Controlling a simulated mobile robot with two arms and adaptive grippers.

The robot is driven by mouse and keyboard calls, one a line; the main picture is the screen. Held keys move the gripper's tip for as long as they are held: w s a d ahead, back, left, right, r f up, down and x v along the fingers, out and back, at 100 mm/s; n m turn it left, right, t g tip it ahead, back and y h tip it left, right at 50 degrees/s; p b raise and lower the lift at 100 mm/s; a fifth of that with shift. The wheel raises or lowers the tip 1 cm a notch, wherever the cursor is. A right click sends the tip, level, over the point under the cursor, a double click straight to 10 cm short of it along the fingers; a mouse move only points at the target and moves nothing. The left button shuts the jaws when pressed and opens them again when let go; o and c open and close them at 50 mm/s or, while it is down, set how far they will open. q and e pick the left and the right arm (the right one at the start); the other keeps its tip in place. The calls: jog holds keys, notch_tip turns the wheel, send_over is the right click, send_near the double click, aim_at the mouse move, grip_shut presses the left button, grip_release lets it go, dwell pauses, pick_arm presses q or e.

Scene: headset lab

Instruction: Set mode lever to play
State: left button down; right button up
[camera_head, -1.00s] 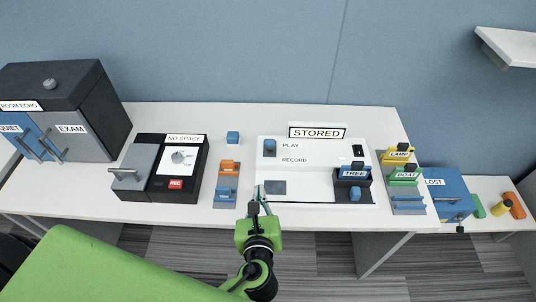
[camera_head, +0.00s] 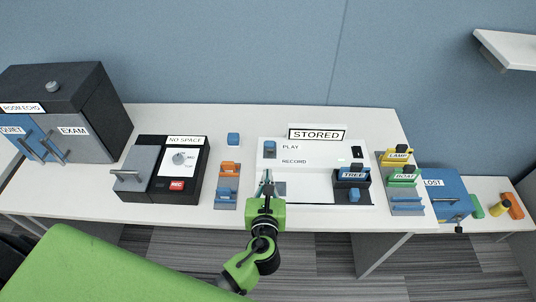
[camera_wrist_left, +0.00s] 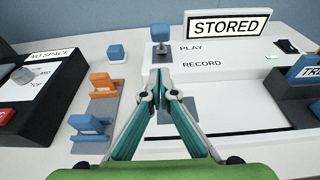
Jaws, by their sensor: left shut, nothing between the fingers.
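The mode lever has a blue knob (camera_head: 269,148) at the left edge of the white STORED panel (camera_head: 325,188), level with the PLAY label and above the RECORD label. In the left wrist view the blue knob (camera_wrist_left: 159,33) sits on a short grey stem, beyond my fingertips. My left gripper (camera_head: 267,177) is shut and empty, over the panel's lower left part, in front of the lever and apart from it. It also shows in the left wrist view (camera_wrist_left: 162,80), its fingers partly covering a grey square on the panel. My right gripper is not in view.
A blue cube (camera_head: 233,139) stands left of the panel. Orange and blue pieces (camera_head: 229,182) on a grey holder and the NO SPACE device (camera_head: 165,168) lie further left. The TREE block (camera_head: 352,185) is on the panel's right, with LAMP and BOAT holders (camera_head: 403,175) beyond.

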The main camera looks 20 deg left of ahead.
aim_at(270, 145)
pick_arm(q)
jog(key=x, duration=0.3)
jog(key=shift+w+a, duration=0.1)
jog(key=shift+w, duration=0.2)
jog(key=shift+w+a+r+p, duration=0.25)
jog(key=shift+w+r+p, duration=0.5)
jog(key=shift+w+p, duration=0.25)
jog(key=shift+w+a+r, duration=0.15)
jog(key=shift+w+r, duration=0.05)
jog(key=shift+w, duration=0.35)
jog(key=shift+w, duration=0.15)
